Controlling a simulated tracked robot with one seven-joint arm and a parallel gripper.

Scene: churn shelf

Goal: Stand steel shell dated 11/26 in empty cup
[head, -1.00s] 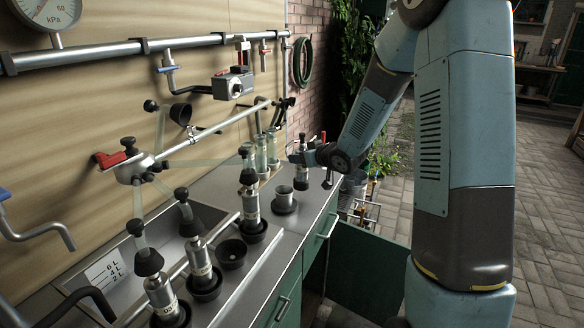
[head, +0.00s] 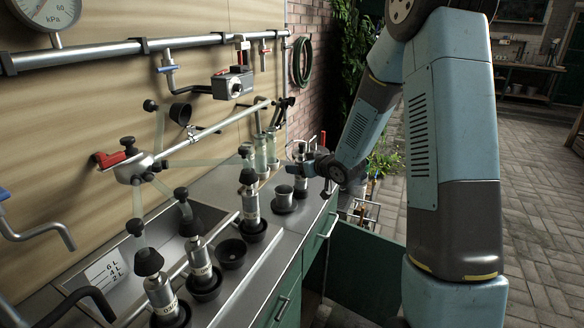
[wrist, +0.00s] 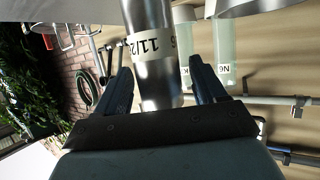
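The steel shell (wrist: 150,50) is a shiny cylinder with a white label whose readable part is "11/2"; the rest curves out of sight. In the head view it stands upright at the far end of the counter (head: 302,182), partly hidden by my gripper (head: 308,167). In the wrist view my gripper (wrist: 162,88) has one finger on each side of the shell, with thin gaps showing, so it looks open around it. The empty black cup (head: 232,253) sits in the near row, between cups holding steel shells.
Shells with black caps stand in near-row cups (head: 250,207) (head: 200,262) (head: 160,297). Glass tubes (head: 262,152) stand behind. A branching arm of black knobs (head: 140,172) overhangs the sink side.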

